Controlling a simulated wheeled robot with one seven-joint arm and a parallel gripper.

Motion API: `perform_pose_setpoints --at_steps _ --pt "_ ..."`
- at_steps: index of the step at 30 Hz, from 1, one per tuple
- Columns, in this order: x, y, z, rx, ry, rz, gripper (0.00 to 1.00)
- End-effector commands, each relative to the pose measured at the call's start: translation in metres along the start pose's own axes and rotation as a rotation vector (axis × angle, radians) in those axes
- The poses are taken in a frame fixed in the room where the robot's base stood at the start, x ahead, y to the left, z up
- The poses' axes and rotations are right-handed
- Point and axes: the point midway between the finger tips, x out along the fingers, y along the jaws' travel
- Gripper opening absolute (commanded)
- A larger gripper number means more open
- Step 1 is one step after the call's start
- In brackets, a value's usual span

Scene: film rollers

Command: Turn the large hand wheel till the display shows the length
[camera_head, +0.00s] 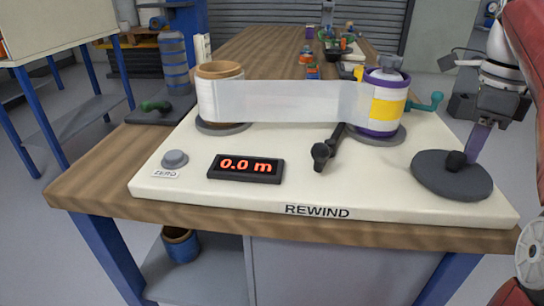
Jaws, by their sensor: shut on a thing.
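The large hand wheel (436,178) is a flat dark grey disc at the right of the white board. A black knob (455,158) stands near its edge. My gripper (467,155) reaches down from the upper right with purple fingers and is shut on this knob; the far finger is hard to make out. The display (246,168) is a black box with orange digits reading 0.0 m. A pale film web (280,100) runs from the left roll (207,98) on a brown core to the right roll (383,103) on a purple core with a yellow band.
A grey ZERO button (174,158) is left of the display. A black crank lever (323,152) sits between display and right roll. A teal handle (425,103) shows behind the right roll. The board (300,187) is marked REWIND and lies on a wooden bench (90,185).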

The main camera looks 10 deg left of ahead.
Motion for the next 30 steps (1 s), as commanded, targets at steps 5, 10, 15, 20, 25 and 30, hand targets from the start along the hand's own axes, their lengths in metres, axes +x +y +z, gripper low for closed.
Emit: perform_pose_setpoints --at_steps 5,10,15,20,25,30 --pt "0.000 0.000 -0.001 0.001 0.000 -0.001 0.09" --pt "-0.001 0.000 0.003 0.001 0.001 0.000 0.09" --pt "-0.002 -0.003 0.016 -0.001 0.000 0.000 0.09" --pt "-0.001 -0.003 0.022 -0.001 -0.001 -0.001 0.09" --pt "0.000 -0.003 0.021 0.001 0.000 0.000 0.09" --pt "-0.001 -0.002 0.025 0.001 0.001 0.001 0.09"
